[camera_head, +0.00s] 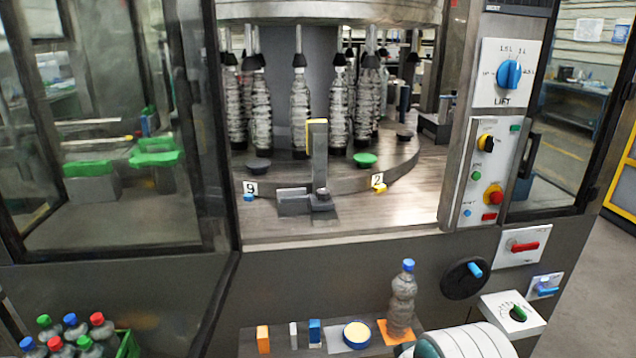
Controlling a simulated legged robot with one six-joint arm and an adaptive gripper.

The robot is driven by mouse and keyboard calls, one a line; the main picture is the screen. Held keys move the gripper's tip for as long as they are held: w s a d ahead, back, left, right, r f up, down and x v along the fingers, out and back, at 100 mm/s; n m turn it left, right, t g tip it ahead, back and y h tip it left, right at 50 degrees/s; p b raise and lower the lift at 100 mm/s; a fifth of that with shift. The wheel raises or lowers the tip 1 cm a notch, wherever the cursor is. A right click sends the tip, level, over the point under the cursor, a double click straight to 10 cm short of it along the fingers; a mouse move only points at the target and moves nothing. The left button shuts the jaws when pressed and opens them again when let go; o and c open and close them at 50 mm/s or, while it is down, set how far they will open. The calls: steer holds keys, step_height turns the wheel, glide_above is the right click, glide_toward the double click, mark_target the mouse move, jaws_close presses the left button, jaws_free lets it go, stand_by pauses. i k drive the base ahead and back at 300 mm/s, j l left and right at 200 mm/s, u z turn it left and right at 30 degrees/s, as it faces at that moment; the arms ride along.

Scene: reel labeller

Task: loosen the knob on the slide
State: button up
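The slide (292,203) is a grey metal block on the machine's table, in front of the round bottle carousel. An upright grey post with a yellow edge at its top (319,155) stands on it. A small dark knob (322,197) sits at the foot of the post, on the front side. It is too small to tell how tight it is. My gripper is not in view. Only a white rounded part of my arm shows at the bottom right, well below and apart from the slide.
Clear bottles (300,105) stand on the carousel (400,163) behind the slide. Control panels (490,170) flank the opening on the right. Clear table lies before the slide.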

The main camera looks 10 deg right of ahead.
mark_target(323, 193)
steer(key=i, duration=1.2)
